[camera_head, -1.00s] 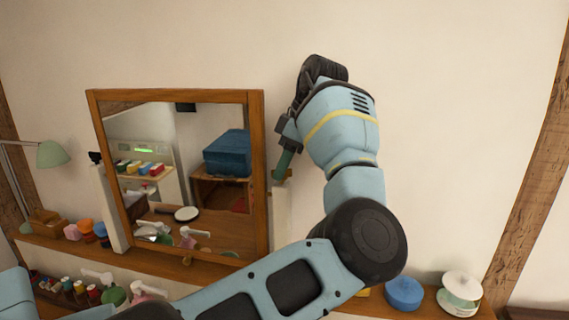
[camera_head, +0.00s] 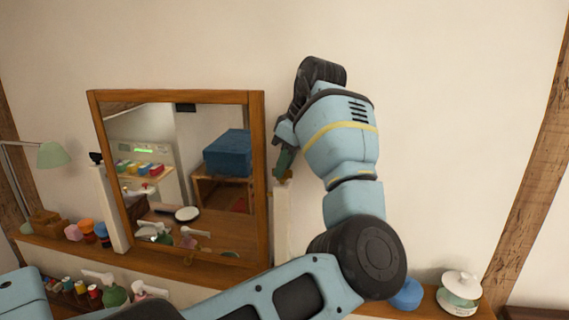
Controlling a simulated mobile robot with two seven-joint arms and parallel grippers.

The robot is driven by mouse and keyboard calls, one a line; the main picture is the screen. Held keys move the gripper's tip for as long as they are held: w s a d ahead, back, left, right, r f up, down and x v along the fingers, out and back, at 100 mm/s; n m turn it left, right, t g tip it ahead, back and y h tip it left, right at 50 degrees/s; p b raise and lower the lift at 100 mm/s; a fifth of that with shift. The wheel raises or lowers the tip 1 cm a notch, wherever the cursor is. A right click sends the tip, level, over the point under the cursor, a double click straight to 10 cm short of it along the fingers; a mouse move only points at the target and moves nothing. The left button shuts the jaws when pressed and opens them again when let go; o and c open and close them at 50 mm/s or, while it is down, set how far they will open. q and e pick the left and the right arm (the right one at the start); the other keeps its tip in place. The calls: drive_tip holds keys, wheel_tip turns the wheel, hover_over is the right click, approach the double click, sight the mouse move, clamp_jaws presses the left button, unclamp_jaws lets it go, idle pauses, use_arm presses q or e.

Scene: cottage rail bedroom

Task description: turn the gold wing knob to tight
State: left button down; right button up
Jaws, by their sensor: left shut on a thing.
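A wood-framed mirror (camera_head: 260,190) stands on a shelf between two pale posts. The gold wing knob (camera_head: 281,176) is at the top of the right post (camera_head: 283,215), beside the mirror's right edge. Only a small bit of it shows below the fingers. My left gripper (camera_head: 284,166) reaches down to the knob from above, its dark green fingers shut on it. The fingers and wrist hide most of the knob, so its exact angle cannot be told. A dark knob (camera_head: 95,157) sits on the left post. My right gripper is not in view.
Bottles and spools stand lower left. The wall right of my arm is clear.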

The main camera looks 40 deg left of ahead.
use_arm(q)
drive_tip(key=shift+f+m+t, duration=0.1)
drive_tip(key=shift+m+t, duration=0.3)
drive_tip(key=shift+m, duration=0.5)
drive_tip(key=c, duration=1.4)
unclamp_jaws()
drive_tip(key=shift+s, duration=0.1)
drive_tip(key=shift+a+r, duration=0.1)
drive_tip(key=shift+r, duration=0.1)
